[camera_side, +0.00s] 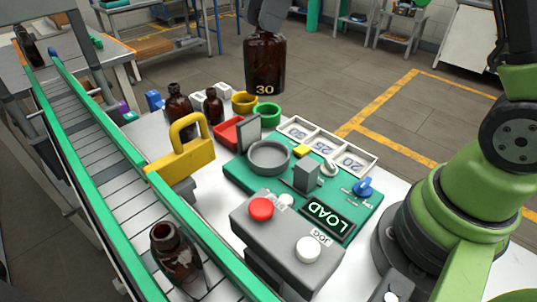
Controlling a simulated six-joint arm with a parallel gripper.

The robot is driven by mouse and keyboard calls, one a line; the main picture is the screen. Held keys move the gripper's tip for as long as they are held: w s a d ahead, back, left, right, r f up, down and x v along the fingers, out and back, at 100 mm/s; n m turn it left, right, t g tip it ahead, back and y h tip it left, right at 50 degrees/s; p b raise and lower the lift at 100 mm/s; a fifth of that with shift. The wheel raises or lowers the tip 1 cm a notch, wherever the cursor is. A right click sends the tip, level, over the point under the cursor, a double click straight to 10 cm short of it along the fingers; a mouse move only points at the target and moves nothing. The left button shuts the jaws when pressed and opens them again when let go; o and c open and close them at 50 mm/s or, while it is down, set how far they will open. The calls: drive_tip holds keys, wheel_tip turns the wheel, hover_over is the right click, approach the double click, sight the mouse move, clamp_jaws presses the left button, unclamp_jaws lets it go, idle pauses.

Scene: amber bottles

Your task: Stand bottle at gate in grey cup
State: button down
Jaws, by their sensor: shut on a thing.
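My gripper (266,14) is at the top edge, partly cut off, and shut on an amber bottle (265,65) marked 30. The bottle hangs upright in the air, above and behind the grey cup (268,162) in the picture. The cup is round, shallow and looks empty; it sits on the green panel (235,175). Another amber bottle (175,255) stands open-topped on the belt on the near side of the gate. A further dark bottle (30,50) is at the belt's far end.
Two amber bottles (179,106) stand behind the panel, near red (225,133), yellow (244,103) and green (267,113) containers. A grey upright plate (249,133) is beside the cup. A button box (285,245), LOAD display (327,218) and numbered tray (325,146) are close by.

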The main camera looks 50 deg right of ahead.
wheel_tip(320, 180, down, 16)
drive_tip(key=shift+s+d, duration=0.15)
drive_tip(key=shift+d, duration=0.15)
idle(0.3)
drive_tip(key=c, duration=0.9)
unclamp_jaws()
drive_tip(key=shift+o, duration=0.2)
drive_tip(key=shift+r, duration=0.1)
drive_tip(key=w+v, duration=0.1)
drive_tip(key=v, duration=1)
drive_tip(key=s+a+r+m+t+h, duration=0.1)
drive_tip(key=s+r+m+t, duration=0.2)
drive_tip(key=s+m, duration=0.6)
drive_tip(key=s+a+r+m+t+h, duration=0.1)
drive_tip(key=s+a+r+m+t, duration=0.1)
drive_tip(key=s+m, duration=0.8)
drive_tip(key=shift+s+a+r+m+t+h, duration=0.3)
drive_tip(key=shift+r+m+t, duration=0.45)
drive_tip(key=shift+r, duration=0.2)
